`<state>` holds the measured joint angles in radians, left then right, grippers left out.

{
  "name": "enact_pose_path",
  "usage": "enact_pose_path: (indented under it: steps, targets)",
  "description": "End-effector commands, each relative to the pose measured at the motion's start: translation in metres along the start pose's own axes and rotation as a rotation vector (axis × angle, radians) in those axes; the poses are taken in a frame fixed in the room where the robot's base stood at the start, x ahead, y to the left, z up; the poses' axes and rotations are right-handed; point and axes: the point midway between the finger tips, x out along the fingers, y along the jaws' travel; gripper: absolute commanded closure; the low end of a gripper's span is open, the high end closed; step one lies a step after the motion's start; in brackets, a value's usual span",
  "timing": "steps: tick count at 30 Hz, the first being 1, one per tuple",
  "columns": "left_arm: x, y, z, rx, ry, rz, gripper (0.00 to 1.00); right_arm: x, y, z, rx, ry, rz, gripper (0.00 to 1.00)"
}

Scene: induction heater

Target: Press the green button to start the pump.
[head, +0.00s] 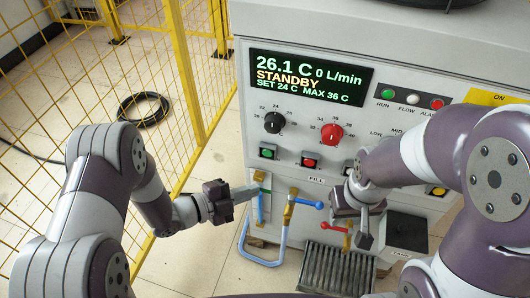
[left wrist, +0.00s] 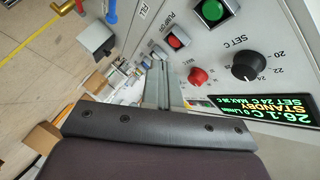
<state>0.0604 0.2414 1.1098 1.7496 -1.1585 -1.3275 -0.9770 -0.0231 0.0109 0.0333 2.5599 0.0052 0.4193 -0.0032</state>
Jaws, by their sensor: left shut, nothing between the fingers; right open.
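The green button (head: 268,152) sits on the front panel, below the black knob (head: 274,123) and left of the red button (head: 309,161). It also shows at the top of the left wrist view (left wrist: 212,10). The display (head: 310,78) reads 26.1 C, 0 L/min, STANDBY, SET 24 C, MAX 36 C. My left gripper (head: 254,190) is shut and empty, below the green button in the head view and apart from it. Its fingers (left wrist: 158,85) point toward the panel side. My right gripper (head: 361,222) is open, in front of the panel's lower right part.
A red-handled valve (head: 336,227), a grated tray (head: 338,270) and a black box (head: 407,232) are near my right gripper. A yellow fence (head: 187,80) stands left.

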Motion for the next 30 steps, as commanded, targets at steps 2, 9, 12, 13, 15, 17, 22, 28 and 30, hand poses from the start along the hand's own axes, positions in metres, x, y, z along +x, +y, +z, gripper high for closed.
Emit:
enact_pose_path:
  steps: [2,9,12,13,15,17,22,28,30]
  targets:
    - [0.001,-0.001,0.001,0.0,0.0,0.0,1.0,0.001,0.0,0.0,0.0,0.0,0.0,0.57]
    - [0.019,-0.012,0.015,0.001,0.0,0.0,1.0,0.009,0.0,0.001,0.0,0.0,0.0,0.57]
    - [0.03,-0.019,0.023,0.0,-0.001,0.001,1.0,0.013,0.0,0.002,0.0,0.0,0.0,0.57]
    - [0.033,-0.021,0.025,0.001,-0.001,0.001,1.0,0.015,0.0,0.002,0.0,0.0,0.0,0.57]
    - [0.04,-0.026,0.03,0.001,0.0,0.001,1.0,0.018,0.0,0.002,0.0,0.0,0.0,0.57]
    - [0.046,-0.03,0.034,0.0,-0.001,0.001,1.0,0.02,0.0,0.002,0.0,0.0,0.0,0.57]
    - [0.057,-0.04,0.042,0.0,-0.001,0.001,1.0,0.024,0.0,0.003,0.0,0.0,0.0,0.57]
    - [0.061,-0.044,0.045,-0.002,-0.002,0.001,1.0,0.025,0.0,0.003,0.0,0.0,0.0,0.57]
    - [0.062,-0.044,0.045,-0.002,-0.002,0.001,1.0,0.025,0.0,0.003,0.0,0.0,0.0,0.57]
